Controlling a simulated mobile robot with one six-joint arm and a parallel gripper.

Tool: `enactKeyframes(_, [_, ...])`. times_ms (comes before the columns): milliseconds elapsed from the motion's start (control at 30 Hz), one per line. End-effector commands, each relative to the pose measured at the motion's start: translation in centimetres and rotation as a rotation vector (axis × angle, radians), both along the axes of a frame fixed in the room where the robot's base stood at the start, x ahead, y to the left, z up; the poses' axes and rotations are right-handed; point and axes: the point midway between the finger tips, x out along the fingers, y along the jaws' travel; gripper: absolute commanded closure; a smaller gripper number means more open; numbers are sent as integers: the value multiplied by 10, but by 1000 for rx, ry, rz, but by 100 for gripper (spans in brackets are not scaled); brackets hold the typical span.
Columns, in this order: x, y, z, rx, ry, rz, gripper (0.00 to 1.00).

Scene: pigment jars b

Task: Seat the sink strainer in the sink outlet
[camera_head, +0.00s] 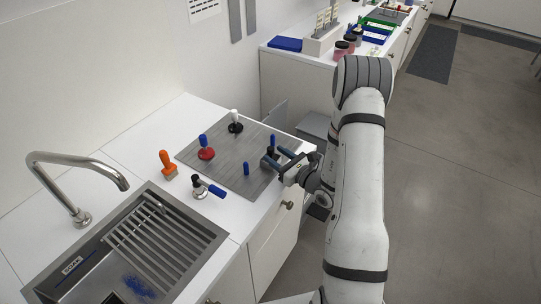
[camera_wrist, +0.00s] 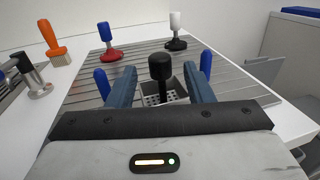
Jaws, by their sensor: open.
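The sink strainer, a perforated grey metal basket (camera_wrist: 165,97) with a black knob (camera_wrist: 160,68), stands upright on the ribbed grey drainboard (camera_head: 222,158). In the head view its dark knob shows (camera_head: 270,151), partly hidden by my gripper (camera_head: 277,158). My gripper is open, its two blue-grey fingers on either side of the knob in the wrist view (camera_wrist: 161,75), with visible gaps. The sink (camera_head: 82,262) is at the lower left of the head view. A dark square opening, apparently the outlet (camera_head: 112,298), shows at its bottom edge, cut off by the frame.
Blue pegs stand left (camera_head: 246,169) and right (camera_wrist: 206,62) of the strainer. Red-based (camera_head: 206,153) and black-based (camera_head: 235,127) handled tools stand behind. An orange brush (camera_head: 168,164) and a blue-levered metal piece (camera_head: 207,188) stand near the sink. A slatted rack (camera_head: 160,245) covers part of the sink; a faucet (camera_head: 80,185) arches over it.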

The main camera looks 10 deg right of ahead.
Motion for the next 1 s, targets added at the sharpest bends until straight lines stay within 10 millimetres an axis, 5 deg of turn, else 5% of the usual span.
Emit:
enactKeyframes(200, [23, 15, 2, 0, 0, 3, 53])
enactKeyframes(467, [26, 16, 0, 0, 0, 2, 53])
enactKeyframes(1000, [26, 17, 0, 0, 0, 4, 96])
